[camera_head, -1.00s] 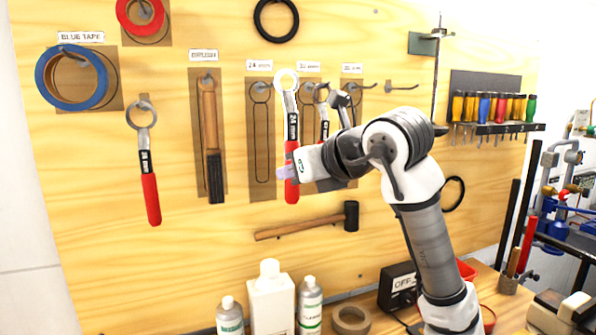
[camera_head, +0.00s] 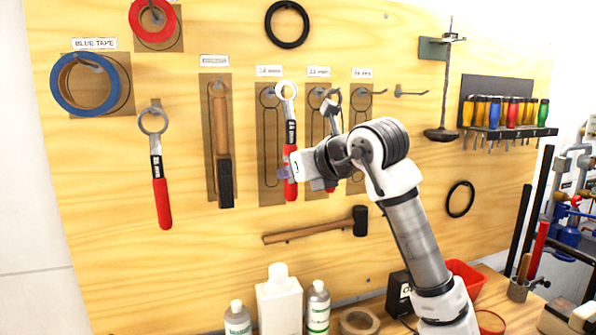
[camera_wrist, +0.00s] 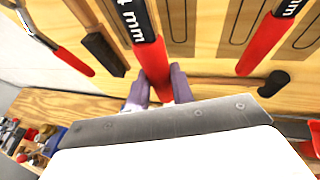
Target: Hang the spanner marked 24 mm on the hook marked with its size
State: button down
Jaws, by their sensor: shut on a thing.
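My gripper (camera_head: 285,173) is shut on the red handle of the 24 mm spanner (camera_head: 291,133), which is upright with its ring at the top. In the wrist view the red handle (camera_wrist: 152,62) sits between the purple fingertips (camera_wrist: 153,88), and "4 mm" is readable. In the head view the ring appears just right of the hook (camera_head: 269,91) under the leftmost size label (camera_head: 269,71), which looks like 24 mm. I cannot tell whether ring and hook touch. Below that hook is a bare spanner outline (camera_head: 269,150).
Another red-handled spanner (camera_head: 157,170) hangs at the left. A further one (camera_head: 331,104) hangs under the middle label, partly hidden by my arm. Bottles (camera_head: 278,300) stand on the bench.

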jog(key=shift+w+a+f, duration=0.15)
jog(key=shift+w+a, duration=0.1)
jog(key=shift+w, duration=0.55)
jog(key=shift+w+a+f, duration=0.2)
jog(key=shift+w+a, duration=0.05)
jog(key=shift+w, duration=0.55)
jog(key=shift+w+a+f, duration=0.15)
jog(key=shift+w+a, duration=0.1)
jog(key=shift+w, duration=0.55)
jog(key=c, duration=1.1)
grip_release()
